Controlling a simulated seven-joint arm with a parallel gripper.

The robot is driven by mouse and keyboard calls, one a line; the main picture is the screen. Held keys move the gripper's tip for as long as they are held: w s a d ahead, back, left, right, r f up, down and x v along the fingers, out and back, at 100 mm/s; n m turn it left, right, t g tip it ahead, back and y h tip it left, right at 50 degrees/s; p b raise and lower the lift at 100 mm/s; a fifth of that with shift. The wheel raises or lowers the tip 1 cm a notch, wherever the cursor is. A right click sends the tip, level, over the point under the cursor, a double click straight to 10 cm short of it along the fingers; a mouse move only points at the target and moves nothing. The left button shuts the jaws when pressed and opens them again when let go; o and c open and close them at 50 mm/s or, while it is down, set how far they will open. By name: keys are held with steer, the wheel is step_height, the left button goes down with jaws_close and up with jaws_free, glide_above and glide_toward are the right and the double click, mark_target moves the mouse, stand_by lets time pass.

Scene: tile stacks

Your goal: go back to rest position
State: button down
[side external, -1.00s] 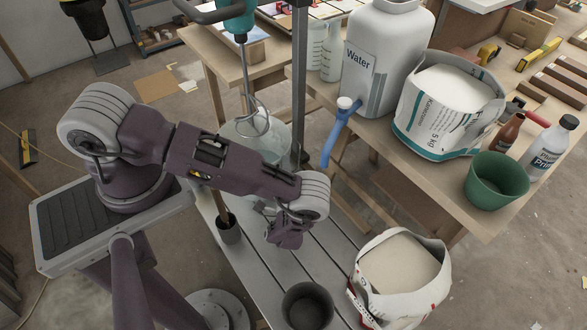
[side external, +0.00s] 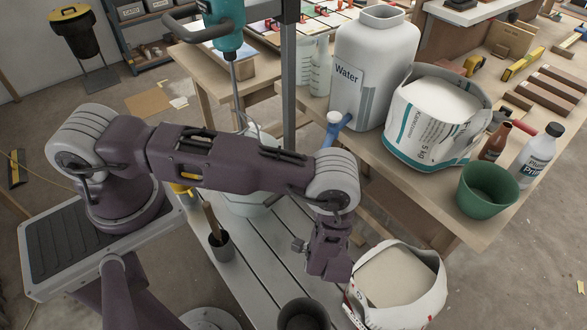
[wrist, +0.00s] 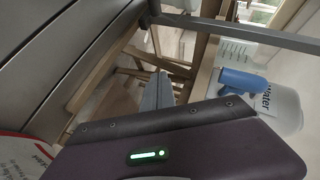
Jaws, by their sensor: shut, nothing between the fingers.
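My gripper (side external: 328,266) hangs at the end of my purple arm in the side external view. It is above the grey slatted bench, just left of the open white bag of powder (side external: 402,276) and above the dark pot (side external: 303,314). Its jaws are small and hard to make out there, but they are shut and hold nothing. In the wrist view the purple hand with a green light (wrist: 148,154) fills the lower part, and a narrow grey piece stands beyond it.
The grey slatted bench (side external: 262,265) carries a bucket, partly behind my arm, and a small pot with a stick (side external: 221,245). A mixer (side external: 222,28) hangs beside a post. The wooden table holds a water canister (side external: 375,65), a second bag (side external: 437,120) and a green pot (side external: 486,190).

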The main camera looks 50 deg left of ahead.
steer(key=w+d+r+n+h, duration=0.1)
steer(key=w+d+r+h, duration=0.4)
steer(key=r, duration=0.5)
steer(key=w+d+r+n+h, duration=0.2)
steer(key=w+d+r+h, duration=0.35)
steer(key=r, duration=0.55)
step_height(320, 180, up, 14)
steer(key=s+d+h, duration=0.1)
steer(key=s+h, duration=0.1)
steer(key=s+a+r+m+h, duration=0.15)
steer(key=s+a+r, duration=0.25)
steer(key=s+r, duration=0.7)
steer(key=s+a+f+n+g+y, duration=0.1)
steer(key=s+a, duration=0.4)
steer(key=s, duration=0.6)
steer(key=s+a+f+g+y, duration=0.1)
steer(key=s+a+y, duration=0.1)
steer(key=s+a, duration=0.4)
steer(key=s, duration=0.5)
steer(key=shift+s+f+n, duration=0.35)
steer(key=shift+s+f, duration=0.05)
